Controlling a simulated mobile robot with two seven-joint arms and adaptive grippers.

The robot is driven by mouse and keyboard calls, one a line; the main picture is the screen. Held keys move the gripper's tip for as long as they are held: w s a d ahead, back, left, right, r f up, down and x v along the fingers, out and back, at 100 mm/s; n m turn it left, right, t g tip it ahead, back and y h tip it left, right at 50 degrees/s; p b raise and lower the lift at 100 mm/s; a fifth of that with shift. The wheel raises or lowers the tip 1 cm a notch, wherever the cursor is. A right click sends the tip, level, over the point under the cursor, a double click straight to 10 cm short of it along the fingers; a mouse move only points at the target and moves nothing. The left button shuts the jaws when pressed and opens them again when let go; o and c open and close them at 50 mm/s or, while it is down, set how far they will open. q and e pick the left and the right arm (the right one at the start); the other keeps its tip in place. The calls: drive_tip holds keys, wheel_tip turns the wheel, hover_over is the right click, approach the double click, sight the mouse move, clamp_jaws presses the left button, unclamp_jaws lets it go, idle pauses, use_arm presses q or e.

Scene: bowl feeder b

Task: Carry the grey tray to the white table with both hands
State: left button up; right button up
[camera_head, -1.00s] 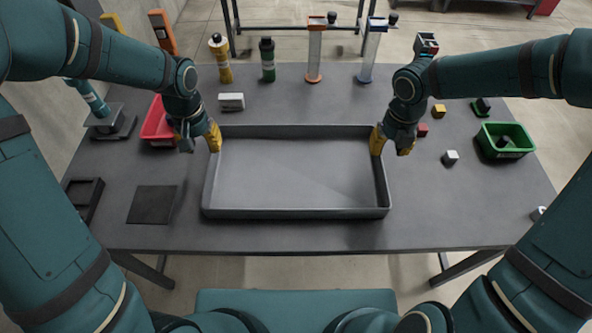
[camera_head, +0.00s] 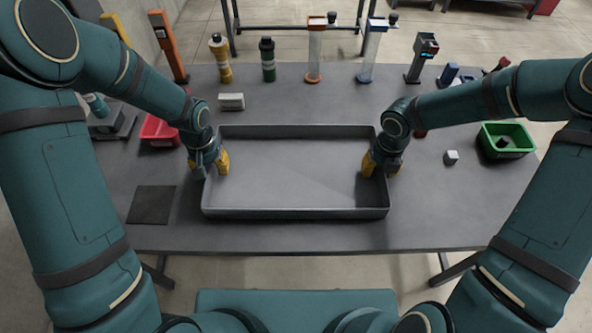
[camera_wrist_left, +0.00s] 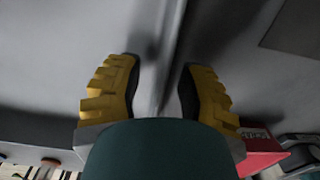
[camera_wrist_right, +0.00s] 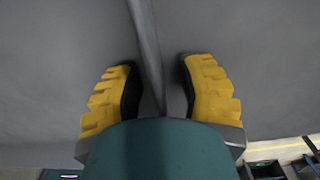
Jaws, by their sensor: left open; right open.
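The grey tray (camera_head: 296,213) lies on a dark grey table (camera_head: 330,238), long side towards me. My left gripper (camera_head: 209,166) is open at the tray's left wall; in the left wrist view its yellow fingers stand on either side of the wall (camera_wrist_left: 168,50), with gaps visible. My right gripper (camera_head: 381,168) is open at the right wall; in the right wrist view its fingers straddle that wall (camera_wrist_right: 146,42), apart from it. The tray is empty. No white table shows in these views.
A red bin (camera_head: 158,131) stands left of the tray, and a green bin (camera_head: 506,140) at the right. Bottles and clear tubes line the back. A white box (camera_head: 231,101) sits just behind the tray. A white cube (camera_head: 451,157) lies to the right. The front strip is clear.

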use_arm(q)
clamp_jaws()
use_arm(e)
clamp_jaws()
use_arm(q)
drive_tip(key=shift+r, duration=0.1)
use_arm(e)
drive_tip(key=shift+r, duration=0.1)
